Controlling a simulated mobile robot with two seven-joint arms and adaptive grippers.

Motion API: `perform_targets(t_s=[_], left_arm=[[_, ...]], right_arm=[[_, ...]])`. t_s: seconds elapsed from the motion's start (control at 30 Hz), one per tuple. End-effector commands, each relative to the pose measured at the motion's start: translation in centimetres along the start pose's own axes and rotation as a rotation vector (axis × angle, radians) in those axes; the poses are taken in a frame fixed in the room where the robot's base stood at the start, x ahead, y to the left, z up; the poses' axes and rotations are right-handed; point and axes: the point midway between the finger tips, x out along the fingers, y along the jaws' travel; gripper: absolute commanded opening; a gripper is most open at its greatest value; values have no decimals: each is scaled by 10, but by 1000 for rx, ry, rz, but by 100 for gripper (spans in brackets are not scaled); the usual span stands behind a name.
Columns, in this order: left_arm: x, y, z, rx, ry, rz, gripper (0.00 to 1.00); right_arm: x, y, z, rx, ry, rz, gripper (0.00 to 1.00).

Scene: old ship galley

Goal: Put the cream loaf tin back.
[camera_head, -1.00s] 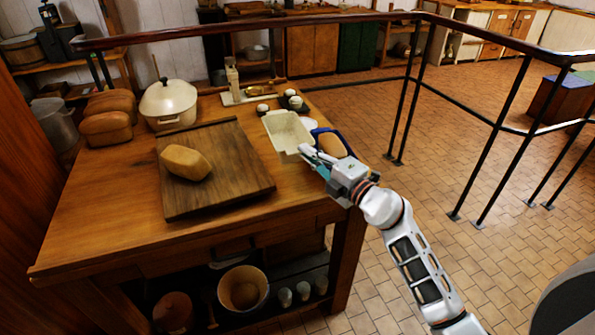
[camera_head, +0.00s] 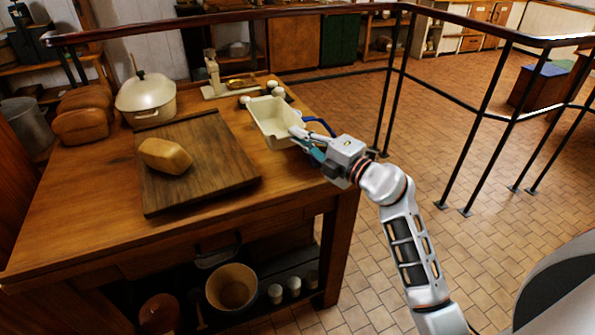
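The cream loaf tin (camera_head: 264,128) is at the right end of the wooden table, open side up and empty as far as I can see. My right gripper (camera_head: 303,141) is at the tin's right end, its fingers closed on the rim there. The tin looks slightly above the table top, but the gap beneath is hard to see. A blue tin (camera_head: 321,122) shows only as a thin edge behind my gripper; the rest is hidden. My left gripper is out of view.
A dark board (camera_head: 215,165) with a loaf (camera_head: 165,155) lies left of the tin. A lidded cream pot (camera_head: 146,98), several loaves (camera_head: 82,125) and a scale (camera_head: 213,82) stand farther back. White eggs (camera_head: 273,85) sit just behind the tin. A railing (camera_head: 385,90) runs behind the table.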

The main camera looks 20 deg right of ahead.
Motion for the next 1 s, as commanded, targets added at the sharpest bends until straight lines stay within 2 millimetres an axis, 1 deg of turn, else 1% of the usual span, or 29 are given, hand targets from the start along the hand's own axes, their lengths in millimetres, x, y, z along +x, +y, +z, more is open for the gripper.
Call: perform_targets(t_s=[0.03, 0.1, 0.37, 0.53, 0.6, 0.73, 0.9, 1.0], left_arm=[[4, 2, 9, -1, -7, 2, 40], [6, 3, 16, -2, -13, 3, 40], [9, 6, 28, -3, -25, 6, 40], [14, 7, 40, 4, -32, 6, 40], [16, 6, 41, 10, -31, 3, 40], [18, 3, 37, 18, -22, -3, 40], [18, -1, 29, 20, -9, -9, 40], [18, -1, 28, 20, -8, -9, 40]], right_arm=[[-1, -16, 0, 0, -1, -4, 0], [-1, -27, 0, -1, -1, -3, 0], [-1, -46, 0, -1, 0, 1, 0], [-2, -78, 0, 0, -1, -4, 0], [-2, -89, 0, 1, 0, -4, 0], [-3, -96, 0, -2, -1, 0, 0], [-2, -94, 0, -3, -1, 3, 0], [-2, -94, 0, -3, -1, 3, 0]])
